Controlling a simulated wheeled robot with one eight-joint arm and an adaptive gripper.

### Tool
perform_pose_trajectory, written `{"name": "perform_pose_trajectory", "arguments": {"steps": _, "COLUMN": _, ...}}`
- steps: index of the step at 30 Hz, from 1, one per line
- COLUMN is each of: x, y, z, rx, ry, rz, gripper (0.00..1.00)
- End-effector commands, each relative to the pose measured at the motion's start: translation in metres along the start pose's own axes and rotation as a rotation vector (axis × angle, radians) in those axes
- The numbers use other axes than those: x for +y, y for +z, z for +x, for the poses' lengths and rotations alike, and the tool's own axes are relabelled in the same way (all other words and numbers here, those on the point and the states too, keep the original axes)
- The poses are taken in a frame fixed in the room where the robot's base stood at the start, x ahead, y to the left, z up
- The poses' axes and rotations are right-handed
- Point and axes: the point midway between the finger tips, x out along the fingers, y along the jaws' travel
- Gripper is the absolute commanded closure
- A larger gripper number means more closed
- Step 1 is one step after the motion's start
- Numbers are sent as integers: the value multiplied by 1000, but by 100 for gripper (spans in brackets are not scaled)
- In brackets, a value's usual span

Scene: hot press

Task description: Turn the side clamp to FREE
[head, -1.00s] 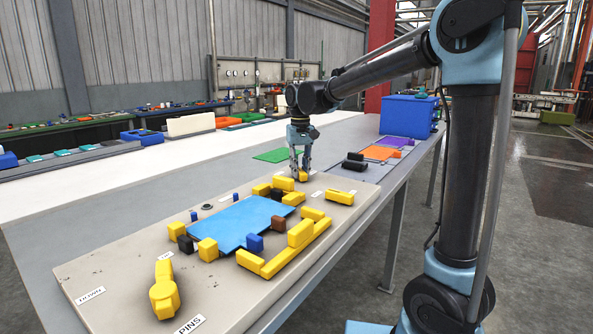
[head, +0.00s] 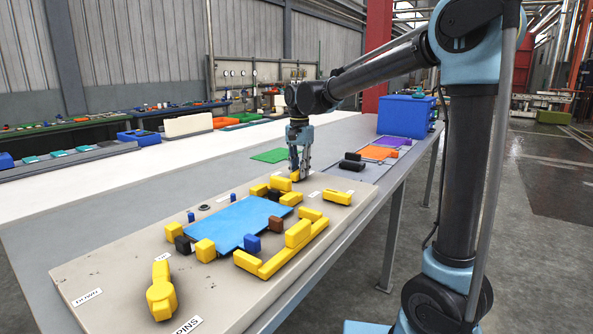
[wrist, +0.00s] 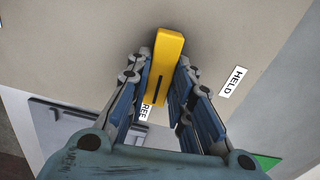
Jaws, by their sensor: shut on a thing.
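The side clamp is a yellow lever (wrist: 169,55) on the beige board, centred between my fingers in the wrist view. A dark slot or line runs along its near part. My gripper (wrist: 160,100) is shut on this lever. The lever's near end lies beside the FREE label (wrist: 146,112), which is partly hidden by a finger. The HELD label (wrist: 233,82) lies to the right, clear of the lever.
The board (head: 110,262) carries a blue plate (head: 235,222) ringed by yellow, black, brown and blue blocks. Another yellow lever (head: 161,292) sits at the near left. A blue bin (head: 405,114) and coloured mats stand beyond the board.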

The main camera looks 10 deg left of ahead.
Motion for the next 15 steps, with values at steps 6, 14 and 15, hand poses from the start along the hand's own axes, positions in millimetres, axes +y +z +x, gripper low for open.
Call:
{"name": "perform_pose_trajectory", "arguments": {"steps": 6, "x": 0, "y": -2, "z": 0, "rx": 4, "ry": -1, "rz": 73, "gripper": 100}}
{"name": "perform_pose_trajectory", "arguments": {"steps": 14, "x": -2, "y": 0, "z": 0, "rx": 4, "ry": -3, "rz": 99, "gripper": 100}}
{"name": "perform_pose_trajectory", "arguments": {"steps": 15, "x": -2, "y": 0, "z": 0, "rx": 3, "ry": -3, "rz": 99, "gripper": 100}}
